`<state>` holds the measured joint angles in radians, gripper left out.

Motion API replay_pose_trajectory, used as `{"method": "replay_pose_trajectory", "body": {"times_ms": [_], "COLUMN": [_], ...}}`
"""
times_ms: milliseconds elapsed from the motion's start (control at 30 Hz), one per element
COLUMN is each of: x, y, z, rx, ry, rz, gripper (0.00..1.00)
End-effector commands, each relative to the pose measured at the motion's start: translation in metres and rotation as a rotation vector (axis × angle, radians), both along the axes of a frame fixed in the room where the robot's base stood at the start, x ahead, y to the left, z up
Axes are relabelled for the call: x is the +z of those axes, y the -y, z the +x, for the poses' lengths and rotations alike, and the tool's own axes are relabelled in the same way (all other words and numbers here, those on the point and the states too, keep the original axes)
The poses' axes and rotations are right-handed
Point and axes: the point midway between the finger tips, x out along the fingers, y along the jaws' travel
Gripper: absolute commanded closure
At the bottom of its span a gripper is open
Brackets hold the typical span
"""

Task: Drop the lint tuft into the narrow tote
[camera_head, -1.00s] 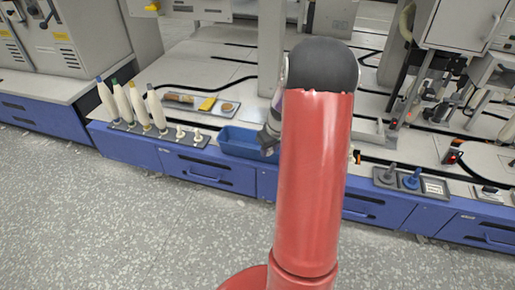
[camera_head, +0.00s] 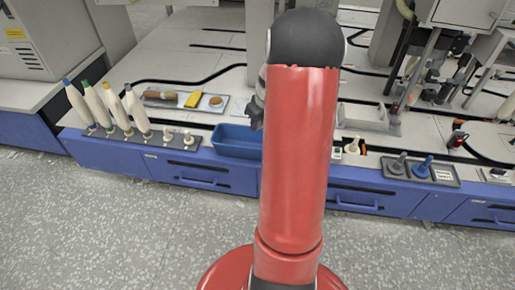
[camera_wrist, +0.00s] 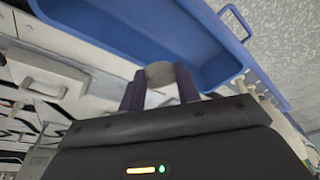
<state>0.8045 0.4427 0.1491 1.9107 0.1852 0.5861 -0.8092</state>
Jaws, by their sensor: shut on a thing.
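The lint tuft (camera_wrist: 160,70) is a small greyish rounded lump between the fingertips of my gripper (camera_wrist: 159,84), which is shut on it. The narrow tote is a long blue open bin; its wall (camera_head: 233,152) shows in the head view at the counter's front edge. In the wrist view the tote (camera_wrist: 205,72) lies beyond the fingers and fills much of the upper picture. In the head view my gripper (camera_head: 256,116) is partly hidden by my red arm and appears above the tote's right part. The tuft cannot be made out there.
Left of the tote stand several pale cone-shaped bobbins (camera_head: 106,108) on a dark rack with short pegs. Behind is a grey tray (camera_head: 181,107) with a yellow block and brown pieces. Right of my arm are a white bin (camera_head: 363,116) and a dark tray (camera_head: 420,172) with two spindles.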

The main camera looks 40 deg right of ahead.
Motion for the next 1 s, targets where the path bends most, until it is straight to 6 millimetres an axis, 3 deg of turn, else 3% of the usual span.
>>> {"method": "replay_pose_trajectory", "body": {"times_ms": [33,200,567,600,767,1000], "x": [-0.011,-0.029,-0.033,-0.033,-0.033,-0.033], "y": [0.0,0.0,0.0,0.0,0.0,0.001], "z": [0.0,0.0,0.0,0.0,0.0,0.0], "rx": [0.0,0.0,0.0,0.0,0.0,-0.002], "ry": [-0.001,0.0,0.0,0.0,0.0,0.002], "rz": [0.001,0.0,0.0,0.0,0.0,-0.003], "gripper": [0.88,0.88,0.88,0.64,0.43,0.42]}}
